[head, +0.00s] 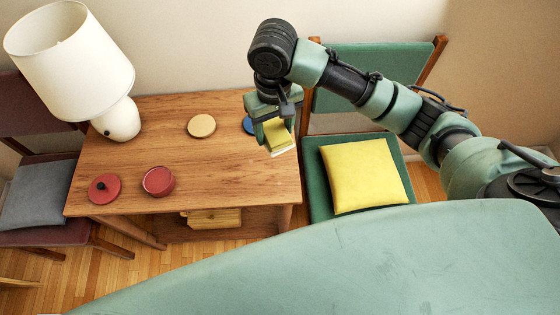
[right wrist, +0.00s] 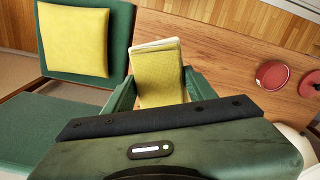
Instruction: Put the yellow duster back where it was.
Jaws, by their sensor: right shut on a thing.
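The yellow duster (head: 277,134) is a small yellow block with a white underside. My right gripper (head: 272,125) is shut on it and holds it above the right end of the wooden table (head: 230,170). In the right wrist view the yellow duster (right wrist: 158,75) shows between the two green fingers of my right gripper (right wrist: 161,92). Whether it touches the table cannot be told. My left gripper is not in view.
A blue disc (head: 248,124) lies partly hidden behind my right gripper. A tan disc (head: 201,126), a red pot (head: 158,181), a red lid (head: 104,188) and a white lamp (head: 118,118) stand on the table. A green chair (head: 318,190) with a yellow cushion (head: 364,174) stands at the right.

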